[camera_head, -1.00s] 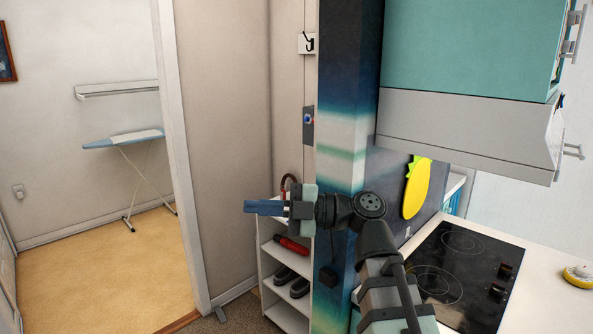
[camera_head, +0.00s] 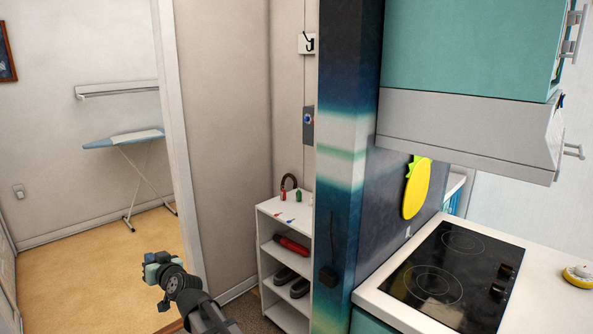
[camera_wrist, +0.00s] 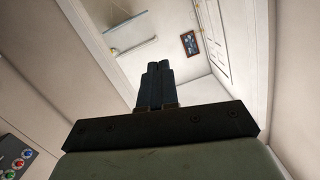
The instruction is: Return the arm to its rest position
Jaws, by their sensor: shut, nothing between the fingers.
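My gripper (camera_wrist: 155,84) shows in the wrist view with its two dark fingers side by side and shut, nothing between them. In the head view my gripper's body (camera_head: 157,264) is low and left of centre, in front of the doorway with the tan floor. Its fingers are hidden there, pointing away from the camera. My arm comes up from the bottom edge, folded low, and touches nothing that I can see.
A white shelf unit (camera_head: 262,240) holds small items on top, a red object (camera_head: 291,244) and dark shoes (camera_head: 292,281). Right of it stand a painted pillar (camera_head: 341,150) and a counter with a black cooktop (camera_head: 452,270). An ironing board (camera_head: 124,138) stands beyond the doorway.

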